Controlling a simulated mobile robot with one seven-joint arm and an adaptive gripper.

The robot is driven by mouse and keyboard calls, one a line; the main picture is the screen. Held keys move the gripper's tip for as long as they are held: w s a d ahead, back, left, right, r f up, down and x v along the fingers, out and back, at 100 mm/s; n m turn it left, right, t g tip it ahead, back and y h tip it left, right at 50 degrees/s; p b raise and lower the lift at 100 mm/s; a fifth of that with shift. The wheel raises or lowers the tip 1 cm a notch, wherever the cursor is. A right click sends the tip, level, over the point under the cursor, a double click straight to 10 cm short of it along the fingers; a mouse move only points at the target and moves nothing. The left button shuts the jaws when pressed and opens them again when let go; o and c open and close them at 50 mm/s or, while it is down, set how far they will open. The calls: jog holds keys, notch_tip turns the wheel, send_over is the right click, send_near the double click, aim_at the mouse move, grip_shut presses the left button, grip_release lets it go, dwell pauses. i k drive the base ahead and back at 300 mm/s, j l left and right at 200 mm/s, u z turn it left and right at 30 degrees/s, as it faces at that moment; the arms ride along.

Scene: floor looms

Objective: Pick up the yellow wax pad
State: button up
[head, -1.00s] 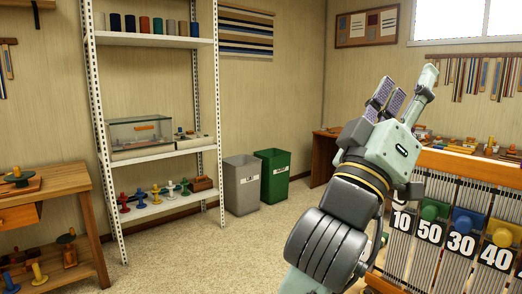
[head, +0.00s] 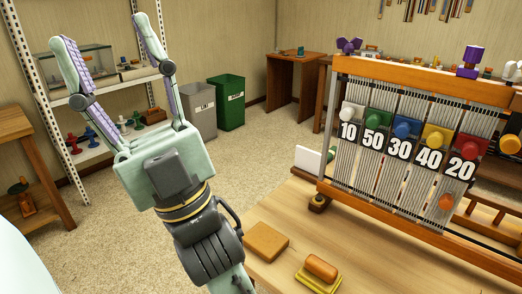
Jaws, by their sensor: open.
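A yellow pad (head: 310,284) with a rounded orange-brown grip on top lies on the wooden bench top at the bottom of the head view. It looks like the wax pad, and its lower part is close to the picture's bottom edge. My gripper (head: 104,32) is raised at the upper left, with its two fingers spread wide, pointing up, and nothing between them. It is well apart from the pad, up and to the left of it in the picture.
A flat orange-brown block (head: 266,242) lies left of the pad. The upright loom (head: 400,205), with coloured knobs and number plates, stands behind it on the bench (head: 300,208). A shelf rack (head: 45,125) and grey and green bins (head: 229,103) stand beyond open floor.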

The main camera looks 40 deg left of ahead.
aim_at(318, 275)
jog(key=k+j+z, duration=0.2)
jog(key=j, duration=0.25)
jog(key=k+j+z, duration=0.25)
jog(key=j, duration=0.2)
jog(key=k+j+z, duration=0.2)
jog(key=i+j, duration=0.1)
jog(key=j, duration=0.75)
jog(key=i, duration=0.05)
